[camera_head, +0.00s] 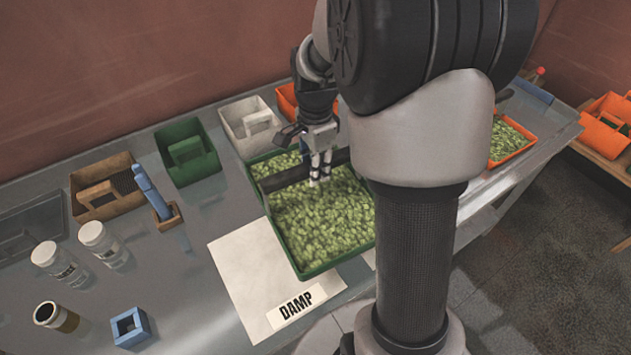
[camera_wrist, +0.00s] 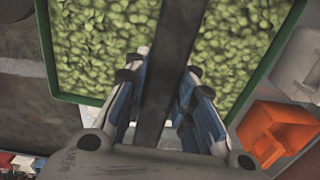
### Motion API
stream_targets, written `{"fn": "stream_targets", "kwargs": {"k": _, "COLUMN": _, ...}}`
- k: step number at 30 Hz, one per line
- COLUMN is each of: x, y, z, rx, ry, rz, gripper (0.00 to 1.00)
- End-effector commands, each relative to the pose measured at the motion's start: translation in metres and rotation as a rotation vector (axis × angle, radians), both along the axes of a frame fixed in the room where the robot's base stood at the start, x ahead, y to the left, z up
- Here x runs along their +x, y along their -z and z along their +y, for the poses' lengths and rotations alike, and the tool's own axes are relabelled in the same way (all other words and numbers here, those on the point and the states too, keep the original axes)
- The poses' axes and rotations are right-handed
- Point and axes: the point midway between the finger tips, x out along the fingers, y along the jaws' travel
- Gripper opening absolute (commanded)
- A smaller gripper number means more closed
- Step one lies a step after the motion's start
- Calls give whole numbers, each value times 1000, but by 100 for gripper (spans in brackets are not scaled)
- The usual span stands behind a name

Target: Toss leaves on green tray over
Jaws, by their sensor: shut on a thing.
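The green tray (camera_head: 311,271) stands on the metal table and is filled with small green leaves (camera_head: 318,218). In the wrist view its green rim (camera_wrist: 48,50) frames the leaves (camera_wrist: 105,45). My gripper (camera_head: 320,170) is over the tray, fingers pointing down, shut on a dark flat bar (camera_head: 283,180). The bar crosses the tray from side to side, with leaves on both sides of it. In the wrist view the bar (camera_wrist: 168,75) runs between the fingers (camera_wrist: 158,95). Whether the bar touches the leaves is unclear. My arm hides the tray's right part.
A white sheet labelled DAMP (camera_head: 262,285) lies under the tray's front-left corner. Green (camera_head: 188,160), white (camera_head: 252,122) and brown (camera_head: 105,185) caddies stand behind and left. White jars (camera_head: 103,243) and a blue square holder (camera_head: 130,327) are at left. An orange tray (camera_head: 512,140) is at right.

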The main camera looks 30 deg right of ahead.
Motion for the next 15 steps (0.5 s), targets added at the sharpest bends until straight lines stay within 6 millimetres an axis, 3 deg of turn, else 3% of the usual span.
{"fn": "stream_targets", "kwargs": {"k": 1, "x": 1, "y": -20, "z": 0, "rx": -2, "ry": 0, "rz": -7, "gripper": 0}}
{"fn": "stream_targets", "kwargs": {"k": 6, "x": 1, "y": -59, "z": 0, "rx": -1, "ry": 0, "rz": -4, "gripper": 0}}
{"fn": "stream_targets", "kwargs": {"k": 15, "x": 0, "y": -96, "z": 0, "rx": 0, "ry": 0, "rz": -2, "gripper": 0}}
